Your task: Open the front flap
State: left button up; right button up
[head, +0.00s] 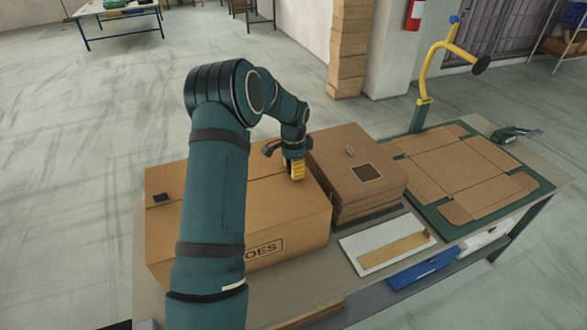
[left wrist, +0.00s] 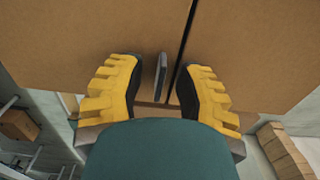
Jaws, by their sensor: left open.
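A brown cardboard box (head: 290,220) with printed lettering ending in "OES" stands on the bench, its top flaps closed along a lengthwise seam. The near, front flap (head: 260,208) lies flat. My left gripper (head: 297,172) is at the right end of the box top, pointing down. In the left wrist view its two yellow fingers (left wrist: 158,92) are apart, with a thin dark tab (left wrist: 161,75) standing between them beside the seam. I cannot tell whether they touch the tab. Another dark tab (head: 160,197) sits at the left end. My arm hides the box's middle. My right gripper is not in view.
A flat cardboard blank (head: 460,165) lies on a green board (head: 540,197) further right, beside a yellow curved arm (head: 430,65).

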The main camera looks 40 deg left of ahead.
pick_arm(q)
grip_shut()
